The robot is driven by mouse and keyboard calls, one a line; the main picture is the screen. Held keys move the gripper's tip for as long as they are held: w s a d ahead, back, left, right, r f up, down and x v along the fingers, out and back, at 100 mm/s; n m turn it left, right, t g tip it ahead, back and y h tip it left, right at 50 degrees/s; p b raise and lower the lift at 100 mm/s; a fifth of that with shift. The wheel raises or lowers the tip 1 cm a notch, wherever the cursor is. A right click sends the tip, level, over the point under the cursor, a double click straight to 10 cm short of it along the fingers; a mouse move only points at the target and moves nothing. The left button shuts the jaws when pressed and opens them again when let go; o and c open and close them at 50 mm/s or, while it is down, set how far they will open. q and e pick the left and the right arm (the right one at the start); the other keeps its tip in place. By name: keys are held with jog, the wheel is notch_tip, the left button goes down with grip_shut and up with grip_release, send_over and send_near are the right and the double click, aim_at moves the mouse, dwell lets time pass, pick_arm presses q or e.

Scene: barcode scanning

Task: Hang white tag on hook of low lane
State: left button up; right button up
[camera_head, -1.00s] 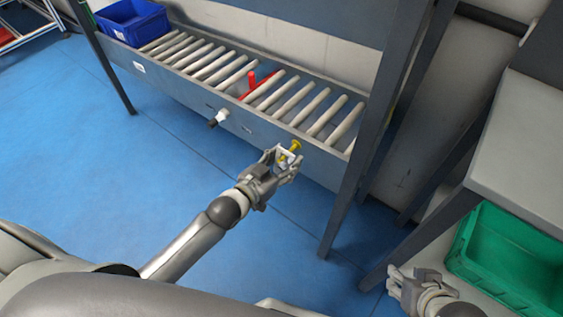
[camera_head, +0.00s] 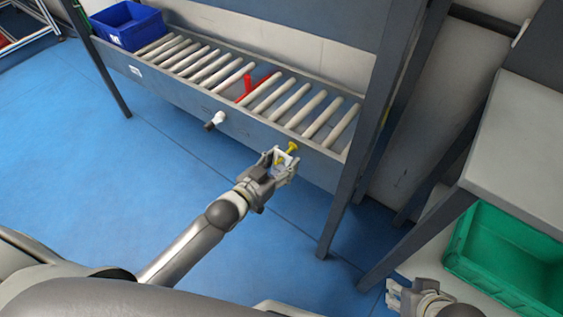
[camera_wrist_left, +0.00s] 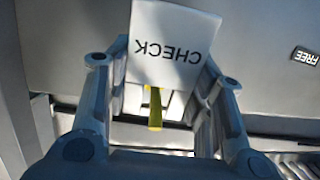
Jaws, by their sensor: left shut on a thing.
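My left gripper (camera_head: 280,161) is shut on the white tag (camera_head: 284,157) at the front rail of the low roller lane (camera_head: 262,135). In the left wrist view the white tag (camera_wrist_left: 172,45) reads CHECK, upside down in the picture, between the two fingers. The yellow hook (camera_head: 291,148) sticks out from the rail right at the tag. The yellow piece (camera_wrist_left: 155,108) shows at the tag's narrow framed end in the left wrist view; I cannot tell whether it passes through the opening. My right gripper (camera_head: 394,295) is at the lower right, its jaw state unclear.
A blue bin (camera_head: 127,38) sits at the lane's left end. A red piece (camera_head: 248,87) shows among the rollers. A white knob-like fitting (camera_head: 217,119) juts from the rail. A FREE label (camera_wrist_left: 305,56) shows in the wrist view. A green crate (camera_head: 468,258) stands at right.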

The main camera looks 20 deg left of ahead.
pick_arm(q)
jog(key=o, duration=0.9)
jog(key=shift+s, duration=0.1)
jog(key=v, duration=1.1)
jog(key=shift+s+a+r, duration=0.1)
jog(key=shift+s+a, duration=0.05)
jog(key=shift+s, duration=0.2)
